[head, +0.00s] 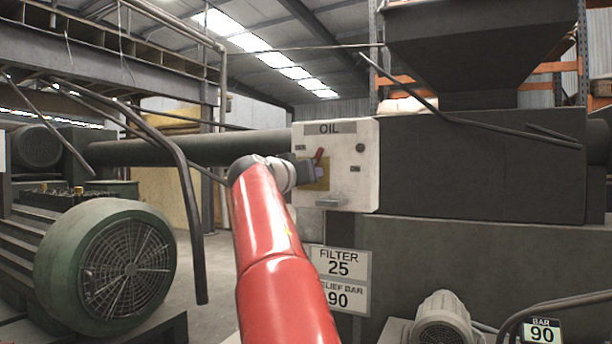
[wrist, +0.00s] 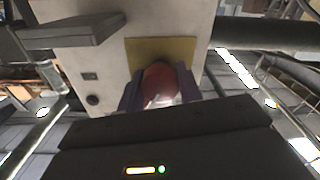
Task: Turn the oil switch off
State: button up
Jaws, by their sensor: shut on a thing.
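The oil switch is a red knob with a small handle (head: 319,157) on a yellow plate, on a white panel box (head: 358,160) marked OIL. In the head view the red handle points up and slightly right. My gripper (head: 305,174) is at the switch and hides part of it. In the wrist view the round red knob (wrist: 159,82) sits between the two purple-grey fingers of my gripper (wrist: 160,92), in front of the yellow plate (wrist: 190,50). The gripper is shut on it. The wrist view is turned over, with the panel's ledge at upper left.
Signs FILTER 25 (head: 340,263) and RELIEF BAR 90 hang below. A dark hose (head: 188,190) hangs to the left. A green motor (head: 110,262) stands at lower left. A rod (head: 470,122) crosses at upper right.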

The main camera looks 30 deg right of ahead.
jog(key=n, duration=0.4)
jog(key=shift+r+n+p, duration=0.15)
jog(key=shift+n+p, duration=0.2)
jog(key=shift+n, duration=0.35)
jog(key=o, duration=1)
jog(key=shift+a, duration=0.1)
jog(key=shift+s+a+f, duration=0.2)
jog(key=shift+s+a, duration=0.05)
jog(key=shift+a, duration=0.05)
jog(key=b+v, duration=0.2)
jog(key=v, duration=0.5)
jog(key=shift+r, duration=0.1)
